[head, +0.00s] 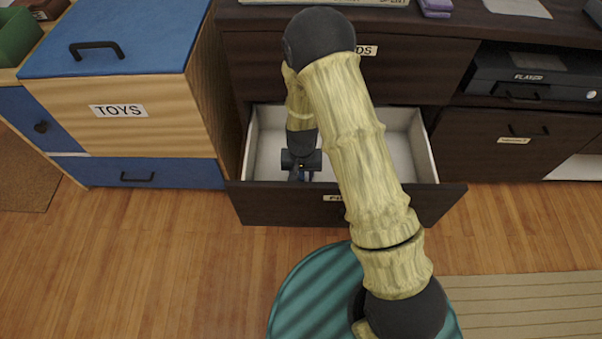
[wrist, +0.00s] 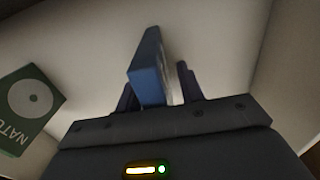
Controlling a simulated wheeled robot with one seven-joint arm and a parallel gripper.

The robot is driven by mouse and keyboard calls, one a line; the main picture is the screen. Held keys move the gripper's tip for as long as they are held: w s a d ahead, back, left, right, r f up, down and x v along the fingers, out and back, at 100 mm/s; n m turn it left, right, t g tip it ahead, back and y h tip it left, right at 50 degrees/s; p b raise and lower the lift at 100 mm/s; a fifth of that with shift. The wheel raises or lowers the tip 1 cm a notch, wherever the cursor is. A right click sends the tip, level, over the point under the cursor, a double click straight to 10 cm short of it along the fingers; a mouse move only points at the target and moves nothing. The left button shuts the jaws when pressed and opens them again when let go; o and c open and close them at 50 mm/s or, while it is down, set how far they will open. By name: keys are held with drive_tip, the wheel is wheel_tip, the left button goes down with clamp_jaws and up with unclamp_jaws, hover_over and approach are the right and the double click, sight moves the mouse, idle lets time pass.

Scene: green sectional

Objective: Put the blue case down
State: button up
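The blue case (wrist: 150,68) stands tilted between the two fingers of my gripper (wrist: 160,90) in the wrist view. It is against or very near the left finger. A narrow light gap shows between it and the right finger, so the fingers look parted around it. In the head view my gripper (head: 300,172) is down inside the open drawer (head: 407,140), toward its left side. Only a little dark blue shows there, and I cannot make out the case. Whether the case touches the drawer floor is not clear.
A green case with a disc picture (wrist: 28,103) lies at the left in the wrist view. The drawer's right side looks bare where my arm does not hide it. A wooden toy chest (head: 120,115) with a blue lid stands left of the drawer; a dark cabinet (head: 500,145) continues right.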

wheel_tip(320, 180, up, 12)
drive_tip(key=p, duration=0.6)
drive_tip(key=shift+r+p, duration=0.2)
drive_tip(key=shift+p, duration=0.15)
drive_tip(key=s+d+r+t, duration=0.1)
drive_tip(key=s+d+r, duration=0.4)
drive_tip(key=d+r, duration=0.2)
drive_tip(key=s+d+r+t, duration=0.1)
drive_tip(key=s+d+r, duration=0.5)
drive_tip(key=r, duration=0.5)
drive_tip(key=shift+s+d+r+t, duration=0.25)
drive_tip(key=shift+s+d+t, duration=0.05)
drive_tip(key=shift+d, duration=0.4)
